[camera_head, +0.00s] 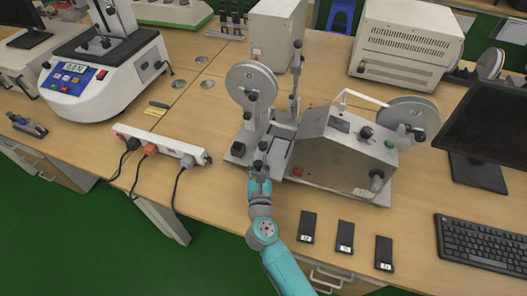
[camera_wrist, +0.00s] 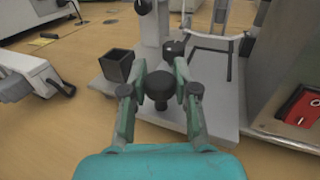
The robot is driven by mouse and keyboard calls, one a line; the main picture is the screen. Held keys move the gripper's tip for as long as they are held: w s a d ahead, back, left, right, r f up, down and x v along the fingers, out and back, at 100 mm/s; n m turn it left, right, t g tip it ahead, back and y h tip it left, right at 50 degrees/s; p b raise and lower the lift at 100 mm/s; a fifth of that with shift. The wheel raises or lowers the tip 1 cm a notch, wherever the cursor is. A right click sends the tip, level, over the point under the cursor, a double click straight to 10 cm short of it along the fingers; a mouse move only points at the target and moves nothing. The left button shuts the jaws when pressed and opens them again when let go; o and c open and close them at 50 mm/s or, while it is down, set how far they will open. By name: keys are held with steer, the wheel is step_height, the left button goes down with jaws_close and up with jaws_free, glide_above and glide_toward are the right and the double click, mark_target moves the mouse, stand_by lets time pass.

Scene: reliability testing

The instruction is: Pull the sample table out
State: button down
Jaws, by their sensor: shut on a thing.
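The test machine has a grey metal body (camera_head: 335,150) on the wooden bench. What looks like its sample table is a light grey plate (camera_head: 277,154) at the left of that body; a light grey plate (camera_wrist: 215,118) also shows in the wrist view. A black round knob (camera_wrist: 159,85) stands at the near end of this plate. My gripper (camera_head: 260,165) reaches in from the front edge of the bench. In the wrist view, my gripper (camera_wrist: 161,78) has its two fingers on either side of the knob, closed on it. The fingers hide part of the plate.
A power strip (camera_head: 160,145) with plugged cables lies left of my arm. Several black samples, one a black block (camera_head: 307,226), lie at the front right. A small black open box (camera_wrist: 117,65) stands left of the knob. A keyboard (camera_head: 480,246) is at the right.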

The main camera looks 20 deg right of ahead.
steer(key=shift+s+a, duration=0.2)
steer(key=shift+s, duration=0.05)
steer(key=c, duration=0.9)
jaws_free()
steer(key=v, duration=1.2)
